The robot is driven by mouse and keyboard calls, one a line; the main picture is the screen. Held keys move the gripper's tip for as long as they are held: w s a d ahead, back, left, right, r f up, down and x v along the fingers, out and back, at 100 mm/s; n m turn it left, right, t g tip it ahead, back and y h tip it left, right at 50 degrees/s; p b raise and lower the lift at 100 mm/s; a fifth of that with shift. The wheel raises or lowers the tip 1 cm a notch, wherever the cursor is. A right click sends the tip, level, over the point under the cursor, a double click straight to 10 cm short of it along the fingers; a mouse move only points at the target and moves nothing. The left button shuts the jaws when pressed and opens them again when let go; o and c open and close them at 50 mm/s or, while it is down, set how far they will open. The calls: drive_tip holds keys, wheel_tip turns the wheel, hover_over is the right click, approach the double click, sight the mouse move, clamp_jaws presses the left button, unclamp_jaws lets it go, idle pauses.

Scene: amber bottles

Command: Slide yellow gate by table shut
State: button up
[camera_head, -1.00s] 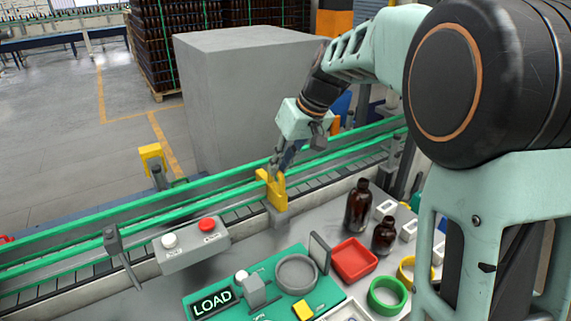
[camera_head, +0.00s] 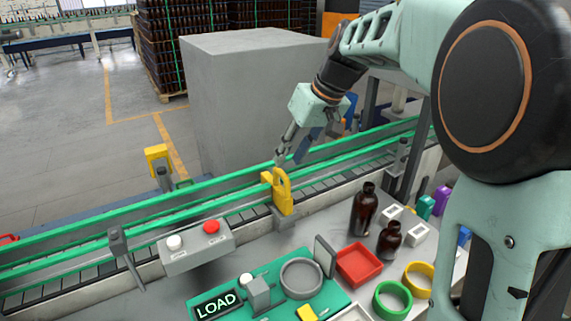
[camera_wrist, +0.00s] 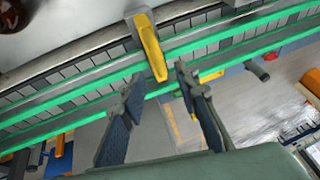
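The yellow gate (camera_head: 279,193) is a small upright yellow piece on a grey bracket at the near side of the conveyor, by the table. It reaches over the belt; I cannot tell how far it has swung. In the wrist view the yellow gate (camera_wrist: 150,48) lies ahead of the fingertips, its lower end close to the space between them. My gripper (camera_head: 283,158) is just above and behind the gate in the head view. In the wrist view my gripper (camera_wrist: 160,80) has its two fingers apart with nothing held between them. Contact with the gate is not clear.
The conveyor (camera_head: 140,222) has green rails. A grey button box (camera_head: 195,248) stands left of the gate. Brown bottles (camera_head: 365,210), a red tray (camera_head: 359,265) and a green LOAD panel (camera_head: 265,290) are on the table. A large grey block (camera_head: 250,100) stands behind the conveyor.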

drive_tip(key=v, duration=0.8)
